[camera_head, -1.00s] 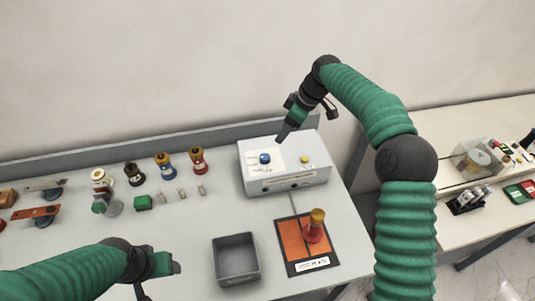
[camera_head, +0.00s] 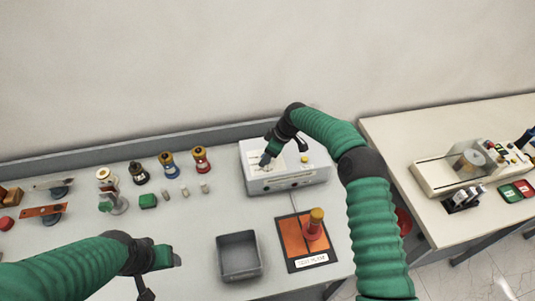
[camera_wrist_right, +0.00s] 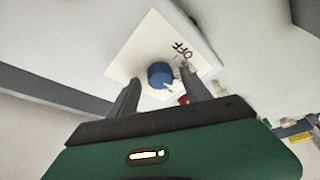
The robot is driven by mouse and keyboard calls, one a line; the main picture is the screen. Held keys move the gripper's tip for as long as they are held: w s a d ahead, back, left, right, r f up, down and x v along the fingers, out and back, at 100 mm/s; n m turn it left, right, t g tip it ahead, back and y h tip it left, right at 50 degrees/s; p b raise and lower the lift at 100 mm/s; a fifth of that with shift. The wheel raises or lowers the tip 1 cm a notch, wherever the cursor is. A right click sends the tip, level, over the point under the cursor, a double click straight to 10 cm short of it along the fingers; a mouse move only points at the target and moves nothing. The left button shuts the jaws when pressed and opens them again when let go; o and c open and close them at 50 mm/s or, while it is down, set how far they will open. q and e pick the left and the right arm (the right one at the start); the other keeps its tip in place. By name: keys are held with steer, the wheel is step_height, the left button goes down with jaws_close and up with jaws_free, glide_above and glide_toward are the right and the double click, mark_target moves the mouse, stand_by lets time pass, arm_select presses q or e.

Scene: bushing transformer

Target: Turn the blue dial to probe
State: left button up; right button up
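The blue dial (camera_wrist_right: 161,75) sits on a white label on top of the grey-white box (camera_head: 310,178). In the right wrist view a white pointer mark shows on the dial, and the word OFF is printed beside it. My right gripper (camera_wrist_right: 158,88) is open, with one finger on each side of the dial in that view; I cannot tell whether either touches it. In the head view the right gripper (camera_head: 266,158) is over the box and hides the dial. My left gripper (camera_head: 172,258) is low over the table at the front left; its opening is unclear.
A yellow button (camera_head: 304,159) is on the box. An orange plate (camera_head: 292,238) with a red bushing (camera_head: 315,225) lies in front, beside an empty grey tray (camera_head: 239,277). Several bushings and small parts stand to the left. A second table (camera_head: 400,135) is at right.

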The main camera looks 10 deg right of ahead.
jaws_close()
steer(key=shift+m, duration=0.4)
steer(key=m+t+h+b, duration=0.1)
steer(key=m+b, duration=0.1)
steer(key=shift+a+m, duration=0.1)
steer(key=shift+m, duration=0.2)
steer(key=shift+s+a+m+t+h+b, duration=0.15)
steer(key=shift+m+h+b, duration=0.25)
steer(key=shift+m, duration=0.7)
steer(key=shift+w+d+m+t+h+b, duration=0.1)
steer(key=shift+m+t+h+b, duration=0.25)
steer(key=shift+m, duration=0.75)
steer(key=shift+o, duration=0.3)
jaws_free()
steer(key=shift+s, duration=0.1)
